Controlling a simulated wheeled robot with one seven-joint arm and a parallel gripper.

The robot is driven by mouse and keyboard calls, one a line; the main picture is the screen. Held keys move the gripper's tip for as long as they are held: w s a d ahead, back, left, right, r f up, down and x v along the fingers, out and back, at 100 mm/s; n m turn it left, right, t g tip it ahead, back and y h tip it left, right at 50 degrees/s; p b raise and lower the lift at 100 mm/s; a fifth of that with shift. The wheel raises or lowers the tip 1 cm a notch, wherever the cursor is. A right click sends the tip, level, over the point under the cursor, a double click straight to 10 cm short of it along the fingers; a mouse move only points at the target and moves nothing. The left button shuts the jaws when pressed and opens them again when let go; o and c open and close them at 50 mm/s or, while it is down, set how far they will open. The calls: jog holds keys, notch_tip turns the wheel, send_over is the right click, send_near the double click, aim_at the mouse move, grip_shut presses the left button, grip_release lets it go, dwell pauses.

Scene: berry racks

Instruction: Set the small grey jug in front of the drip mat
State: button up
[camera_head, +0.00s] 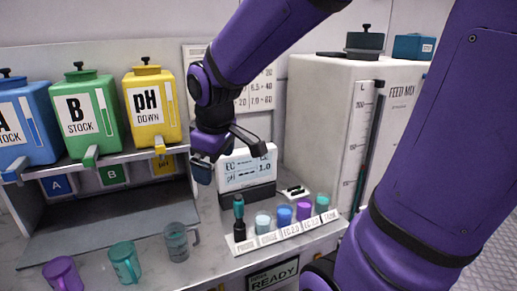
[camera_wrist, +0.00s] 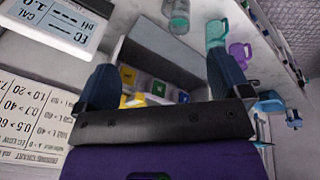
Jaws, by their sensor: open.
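The small grey jug (camera_head: 176,243) is translucent and stands upright on the counter, its handle to the right. It is close to the front right part of the dark grey drip mat (camera_head: 105,213); the exact gap is hard to tell. My gripper (camera_head: 226,160) is open and empty, above the counter in front of the meter and well above the jug. In the wrist view the grey jug (camera_wrist: 179,17) is at the top, beyond the open fingers (camera_wrist: 163,78), apart from them. The mat (camera_wrist: 160,45) shows there between the fingers.
A teal jug (camera_head: 125,262) and a purple jug (camera_head: 63,274) stand left of the grey jug. Blue, green and yellow tanks (camera_head: 150,105) sit on the shelf above the mat. A meter (camera_head: 247,175) and a white rack (camera_head: 285,233) of several coloured cups stand to the right.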

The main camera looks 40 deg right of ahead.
jog(key=s+r+m+t, duration=0.1)
jog(key=s+r+m, duration=0.1)
jog(key=s, duration=0.4)
jog(key=s+d+r+m+t+y, duration=0.1)
jog(key=s+r+m, duration=0.2)
jog(key=s, duration=0.4)
jog(key=shift+r+m, duration=0.3)
jog(key=shift+r, duration=0.5)
